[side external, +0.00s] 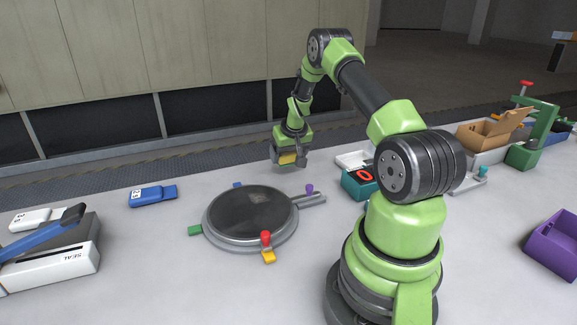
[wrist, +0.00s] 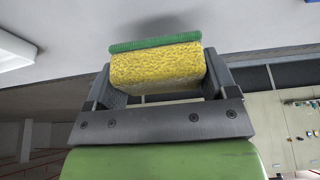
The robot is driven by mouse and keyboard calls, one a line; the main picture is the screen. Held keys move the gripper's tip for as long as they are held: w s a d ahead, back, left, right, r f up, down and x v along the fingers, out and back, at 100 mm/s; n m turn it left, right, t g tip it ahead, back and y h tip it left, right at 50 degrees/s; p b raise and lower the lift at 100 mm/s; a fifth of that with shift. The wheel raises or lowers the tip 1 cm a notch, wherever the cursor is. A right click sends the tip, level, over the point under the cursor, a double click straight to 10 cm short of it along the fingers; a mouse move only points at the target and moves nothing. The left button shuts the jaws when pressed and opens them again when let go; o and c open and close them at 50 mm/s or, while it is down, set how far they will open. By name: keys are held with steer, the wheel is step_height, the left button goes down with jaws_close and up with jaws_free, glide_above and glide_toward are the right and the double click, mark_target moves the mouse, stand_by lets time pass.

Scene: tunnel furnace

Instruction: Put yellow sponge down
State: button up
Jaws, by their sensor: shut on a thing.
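The yellow sponge (wrist: 158,70) has a green scouring layer along one edge. In the wrist view it sits between the two jaws of my gripper (wrist: 155,82), which is shut on it. In the side view the sponge (side external: 288,158) is a small yellow patch in my gripper (side external: 289,162), held low over the far edge of the white table (side external: 130,250). I cannot tell how far it is above the table top.
A round dark plate (side external: 248,215) with coloured knobs lies in front of my gripper. A cardboard box (side external: 485,133) and a purple bin (side external: 555,243) are further right.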

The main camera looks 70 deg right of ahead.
mark_target(289, 173)
steer(key=shift+f, duration=1.9)
steer(key=o, duration=0.9)
steer(key=shift+f, duration=0.1)
